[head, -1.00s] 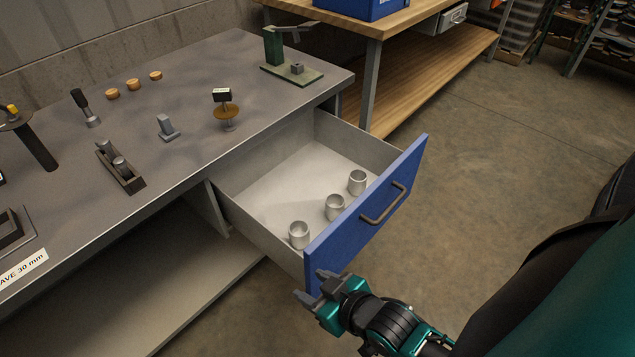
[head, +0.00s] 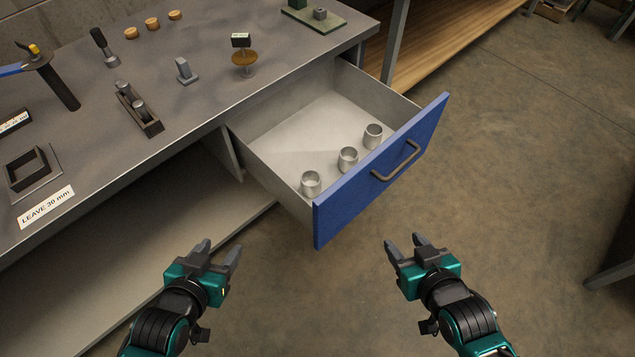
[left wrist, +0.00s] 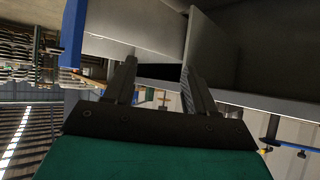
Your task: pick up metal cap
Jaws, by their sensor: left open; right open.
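Three silvery metal caps stand in a row in the open drawer, near its blue front: a near one (head: 311,183), a middle one (head: 347,160) and a far one (head: 373,136). My left gripper (head: 218,250) is open and empty, in front of the bench and left of the drawer, apart from the caps. My right gripper (head: 404,245) is open and empty, in front of the drawer's blue front. In the left wrist view the left fingers (left wrist: 158,85) are spread with nothing between them, and no cap shows.
The drawer (head: 385,165) is pulled out, with a grey handle (head: 396,160) on its front. The grey bench top (head: 190,110) holds a small vise-like block (head: 138,108), wooden discs, a square frame (head: 30,172) and a label (head: 46,207). Open floor lies right of the drawer.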

